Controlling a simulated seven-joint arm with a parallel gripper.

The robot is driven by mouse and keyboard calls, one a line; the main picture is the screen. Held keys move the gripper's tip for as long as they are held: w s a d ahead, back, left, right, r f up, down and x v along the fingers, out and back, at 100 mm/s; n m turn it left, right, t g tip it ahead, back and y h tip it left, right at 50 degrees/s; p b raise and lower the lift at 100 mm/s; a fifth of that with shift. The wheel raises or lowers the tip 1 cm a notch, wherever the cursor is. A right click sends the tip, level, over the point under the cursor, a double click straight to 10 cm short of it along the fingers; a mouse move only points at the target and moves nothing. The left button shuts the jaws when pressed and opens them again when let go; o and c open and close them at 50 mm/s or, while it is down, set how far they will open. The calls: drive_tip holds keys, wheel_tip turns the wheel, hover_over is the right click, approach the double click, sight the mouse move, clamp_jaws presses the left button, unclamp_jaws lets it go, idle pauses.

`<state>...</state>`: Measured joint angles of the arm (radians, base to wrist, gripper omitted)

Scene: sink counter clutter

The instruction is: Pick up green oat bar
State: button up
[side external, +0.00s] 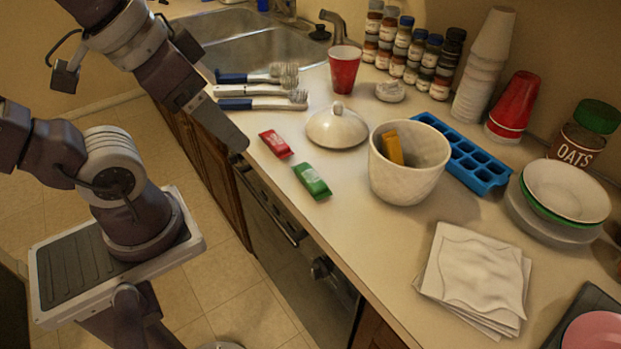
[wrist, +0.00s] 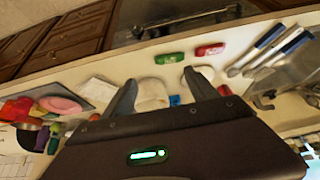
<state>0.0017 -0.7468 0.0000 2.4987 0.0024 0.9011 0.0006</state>
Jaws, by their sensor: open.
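The green oat bar (side external: 311,181) lies flat on the counter near its front edge, right of a red bar (side external: 275,144). It also shows in the wrist view (wrist: 169,58), beyond my fingertips and apart from them. My gripper (side external: 238,148) is above the counter's front edge, left of both bars. In the wrist view my gripper (wrist: 161,84) has its two fingers spread wide with nothing held between them.
A white lid (side external: 337,128) and a white pot (side external: 408,181) holding an orange-yellow bar (side external: 388,148) stand behind the bars. Napkins (side external: 474,280) lie at right.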

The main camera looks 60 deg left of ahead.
drive_tip(key=m, duration=0.1)
drive_tip(key=m+y, duration=1.3)
drive_tip(key=m, duration=0.8)
approach(312, 177)
drive_tip(key=shift+x, duration=0.8)
drive_tip(key=shift+a+f+m, duration=0.15)
drive_tip(key=shift+f+m, duration=0.15)
drive_tip(key=x, duration=0.6)
drive_tip(key=shift+w+a+r, duration=0.1)
drive_tip(key=shift+w+a, duration=0.1)
drive_tip(key=shift+a, duration=0.15)
drive_tip(key=shift+c, duration=0.5)
clamp_jaws()
